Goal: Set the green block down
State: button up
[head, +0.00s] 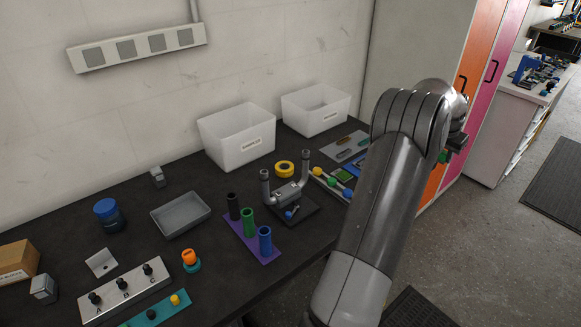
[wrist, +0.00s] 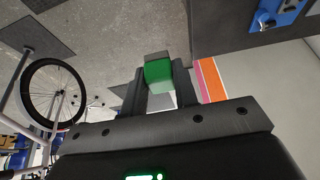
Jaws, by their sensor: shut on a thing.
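My gripper (wrist: 158,84) is shut on the green block (wrist: 158,72), which sits between the two fingers in the wrist view. A small bit of the green block shows beside my gripper (head: 455,143) in the head view, at the right end of my raised arm. The rest of the block is hidden there by the arm. The block is held in the air, to the right of the dark workbench (head: 75,219) in the picture and in front of the orange and pink cabinet doors.
Two white bins (head: 236,150) (head: 315,122) stand at the back of the bench. A grey tray (head: 180,216), a purple holder with coloured tubes (head: 252,250) and a black fixture (head: 292,211) stand nearer. A bike wheel (wrist: 53,92) shows in the wrist view.

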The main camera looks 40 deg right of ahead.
notch_tip(320, 180, up, 11)
jog(key=w+a+n+t, duration=0.1)
jog(key=w+a+n, duration=0.1)
jog(key=w+a, duration=0.6)
jog(key=w+a+n, duration=0.1)
jog(key=w+a, duration=0.2)
jog(key=w, duration=1)
jog(key=w+a+n+t, duration=0.1)
jog(key=w+a+n, duration=0.1)
jog(key=w+a, duration=0.6)
jog(key=w+a+n+t+y, duration=0.15)
jog(key=w+a+n, duration=0.35)
jog(key=w+a, duration=1.7)
jog(key=w+a+n+y, duration=0.1)
jog(key=w+a+n, duration=0.1)
jog(key=a, duration=1.2)
jog(key=w+a+n, duration=0.2)
jog(key=a, duration=1.3)
jog(key=s+a+n+y, duration=0.1)
jog(key=s+a+n, duration=0.15)
jog(key=a, duration=1.25)
jog(key=s+a+n+y, duration=0.1)
jog(key=s+a+n, duration=0.15)
jog(key=a, duration=1.15)
jog(key=shift+m+t, duration=0.45)
jog(key=shift+m, duration=0.05)
notch_tip(320, 180, down, 17)
jog(key=shift+d+r, duration=0.1)
jog(key=shift+d, duration=0.05)
jog(key=shift+f, duration=2.45)
